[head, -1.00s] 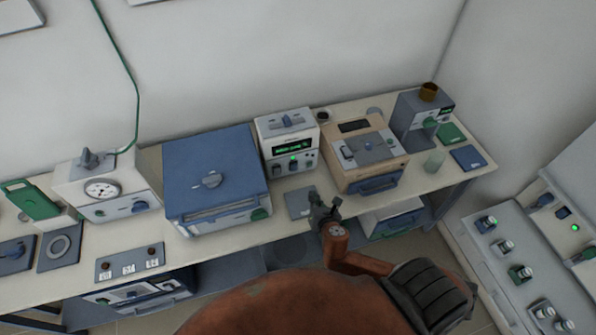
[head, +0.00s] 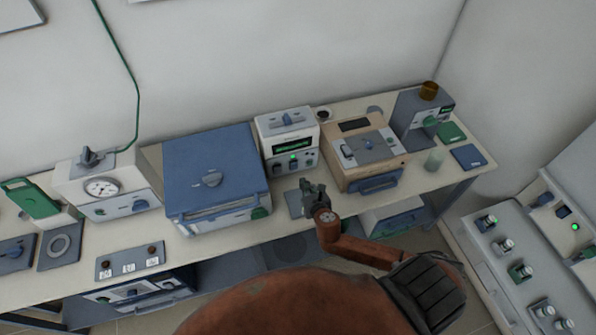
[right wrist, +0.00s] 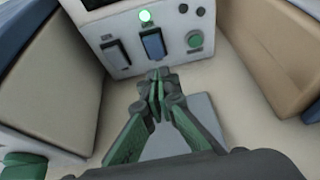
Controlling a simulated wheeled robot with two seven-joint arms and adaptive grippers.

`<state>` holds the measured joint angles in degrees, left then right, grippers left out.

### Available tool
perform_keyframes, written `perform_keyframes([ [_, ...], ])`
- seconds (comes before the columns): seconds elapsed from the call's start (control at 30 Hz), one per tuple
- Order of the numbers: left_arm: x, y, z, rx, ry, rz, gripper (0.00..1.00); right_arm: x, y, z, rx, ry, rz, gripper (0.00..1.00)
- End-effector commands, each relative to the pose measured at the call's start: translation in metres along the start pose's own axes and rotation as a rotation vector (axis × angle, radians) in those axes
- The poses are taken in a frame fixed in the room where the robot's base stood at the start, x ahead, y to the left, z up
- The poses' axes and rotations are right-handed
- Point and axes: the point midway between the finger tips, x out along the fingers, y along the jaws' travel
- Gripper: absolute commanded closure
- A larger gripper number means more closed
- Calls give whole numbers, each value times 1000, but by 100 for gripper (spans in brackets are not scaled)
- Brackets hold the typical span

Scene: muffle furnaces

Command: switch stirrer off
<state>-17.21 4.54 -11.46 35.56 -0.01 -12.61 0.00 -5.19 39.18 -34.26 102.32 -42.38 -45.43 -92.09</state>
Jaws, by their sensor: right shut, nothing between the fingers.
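A white instrument (head: 268,128) with a lit green display and a green lamp (head: 293,157) stands mid-bench; I cannot read a label naming it the stirrer. In the right wrist view its front panel (right wrist: 125,58) shows a lit green lamp (right wrist: 145,16), a dark rocker (right wrist: 116,52), a blue rocker (right wrist: 153,44) and a round green button (right wrist: 195,40). My right gripper (right wrist: 158,76) is shut and empty, its tips just in front of and below the blue rocker. I cannot tell whether they touch. In the head view the right gripper (head: 312,186) is in front of this instrument. My left gripper is out of view.
A blue-topped furnace (head: 226,158) stands left of the instrument and a beige box furnace (head: 392,158) right of it, leaving a narrow gap. A grey plate (right wrist: 180,135) lies below the gripper. A grey unit with a brown pot (head: 429,91) stands far right.

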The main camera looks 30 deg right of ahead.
Motion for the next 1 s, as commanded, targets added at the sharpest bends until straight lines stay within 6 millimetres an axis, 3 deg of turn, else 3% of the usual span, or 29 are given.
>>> perform_keyframes([
  [0.2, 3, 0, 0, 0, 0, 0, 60, 44, 0, 3, 1, -1, 0, 100],
  [0.4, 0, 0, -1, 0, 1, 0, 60, 64, 1, 17, 1, 0, 0, 100],
  [1.0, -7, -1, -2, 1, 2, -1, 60, 70, -4, 22, 2, 9, -5, 100],
])
